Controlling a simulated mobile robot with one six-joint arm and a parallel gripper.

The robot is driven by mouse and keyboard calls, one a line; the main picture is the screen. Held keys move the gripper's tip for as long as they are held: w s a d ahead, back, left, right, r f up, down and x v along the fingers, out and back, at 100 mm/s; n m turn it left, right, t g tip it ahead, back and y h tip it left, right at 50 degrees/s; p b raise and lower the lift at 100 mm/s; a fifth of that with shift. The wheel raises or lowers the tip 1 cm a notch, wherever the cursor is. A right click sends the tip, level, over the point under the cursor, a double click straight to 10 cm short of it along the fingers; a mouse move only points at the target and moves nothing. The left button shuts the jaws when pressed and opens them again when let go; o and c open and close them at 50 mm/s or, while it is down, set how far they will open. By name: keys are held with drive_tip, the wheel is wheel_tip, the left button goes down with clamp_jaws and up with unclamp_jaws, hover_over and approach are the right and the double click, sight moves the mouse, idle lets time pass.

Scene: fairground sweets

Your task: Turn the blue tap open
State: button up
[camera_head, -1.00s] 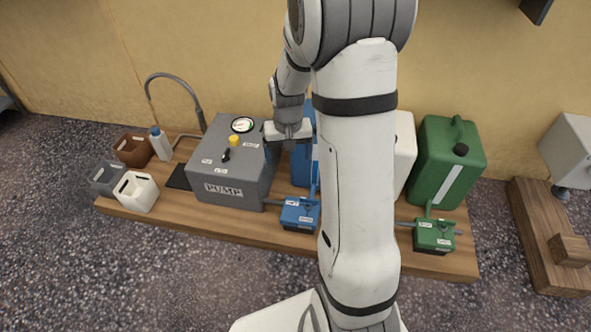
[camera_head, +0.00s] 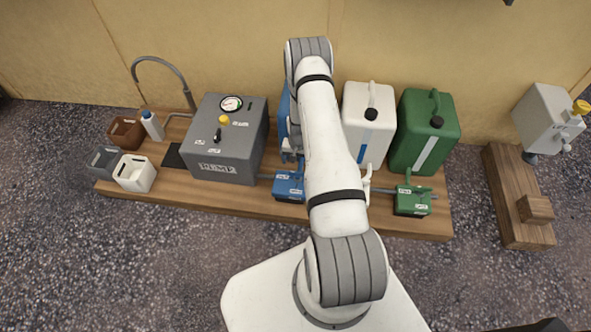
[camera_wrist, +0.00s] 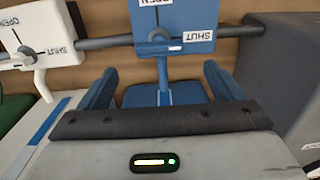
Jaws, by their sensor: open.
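The blue tap (camera_head: 289,186) is a blue box on a grey pipe at the front of the wooden board, partly behind my arm. In the wrist view the blue tap (camera_wrist: 180,22) shows OPEN and SHUT labels. Its blue lever (camera_wrist: 162,75) runs from the pivot toward my palm, not lined up with either label. My gripper (camera_wrist: 158,70) is open, with one finger on each side of the lever and a gap at both sides. In the head view my gripper is mostly hidden by my arm, in front of the blue canister (camera_head: 284,108).
A grey pump box (camera_head: 228,140) stands left of the blue tap. A white tap (camera_wrist: 28,38) is beside it, and a green tap (camera_head: 411,202) farther right. White (camera_head: 362,138) and green (camera_head: 425,130) canisters stand behind. The floor in front is free.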

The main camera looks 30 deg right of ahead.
sight(298, 174)
wheel_tip(298, 174, down, 8)
drive_tip(key=shift+r+b, duration=0.25)
drive_tip(key=shift+b, duration=0.6)
